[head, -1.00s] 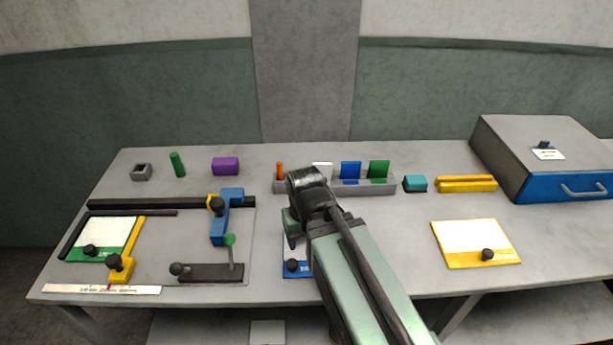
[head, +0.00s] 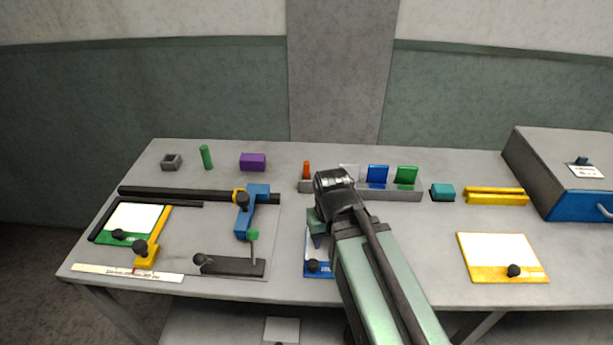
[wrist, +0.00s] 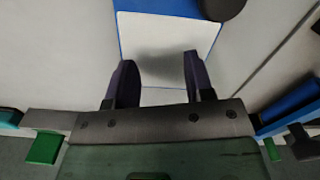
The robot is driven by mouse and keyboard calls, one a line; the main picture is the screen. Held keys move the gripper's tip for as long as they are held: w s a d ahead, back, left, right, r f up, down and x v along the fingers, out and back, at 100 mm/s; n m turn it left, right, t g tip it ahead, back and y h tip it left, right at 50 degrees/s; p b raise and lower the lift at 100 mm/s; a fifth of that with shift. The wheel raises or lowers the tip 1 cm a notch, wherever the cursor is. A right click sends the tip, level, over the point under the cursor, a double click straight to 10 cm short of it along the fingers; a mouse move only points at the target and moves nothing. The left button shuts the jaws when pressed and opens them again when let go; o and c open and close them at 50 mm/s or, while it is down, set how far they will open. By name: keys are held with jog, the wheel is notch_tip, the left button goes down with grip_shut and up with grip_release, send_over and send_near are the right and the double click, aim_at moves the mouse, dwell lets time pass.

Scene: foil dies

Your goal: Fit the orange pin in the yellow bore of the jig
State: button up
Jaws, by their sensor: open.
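The orange pin (head: 306,170) stands upright at the left end of a grey rack (head: 400,194), in the middle of the table. The jig is probably the dark-railed fixture on a grey plate (head: 215,225) at the left, with a yellow arm (head: 152,244) and a blue clamp (head: 252,212). I cannot make out a yellow bore. My gripper (wrist: 158,66) is open and empty above a blue-edged white card (wrist: 165,42). In the head view my arm partly hides that card and the rack. The pin does not show in the wrist view.
The rack also holds white, blue and green plates. Teal (head: 443,192) and yellow (head: 495,195) blocks lie right of it. A yellow-edged card (head: 500,257) and a blue-fronted drawer box (head: 570,175) are at the right. Purple (head: 253,162), green (head: 206,157) and grey (head: 171,162) parts stand at the back left.

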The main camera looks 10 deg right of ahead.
jog(key=shift+r, duration=0.1)
notch_tip(320, 180, up, 6)
jog(key=w+p, duration=0.3)
jog(key=p, duration=0.3)
jog(key=t+p, duration=0.4)
jog(key=p, duration=0.2)
send_near(307, 163)
jog(key=f, duration=0.2)
jog(key=shift+t, duration=0.3)
jog(key=b+x, duration=0.6)
jog(key=shift+w+a, duration=0.15)
jog(key=b+x, duration=0.4)
jog(key=x, duration=0.1)
jog(key=shift+w+f+b, duration=0.1)
jog(key=shift+f+b, duration=0.05)
jog(key=shift+b, duration=0.15)
jog(key=shift+r, duration=0.25)
grip_shut()
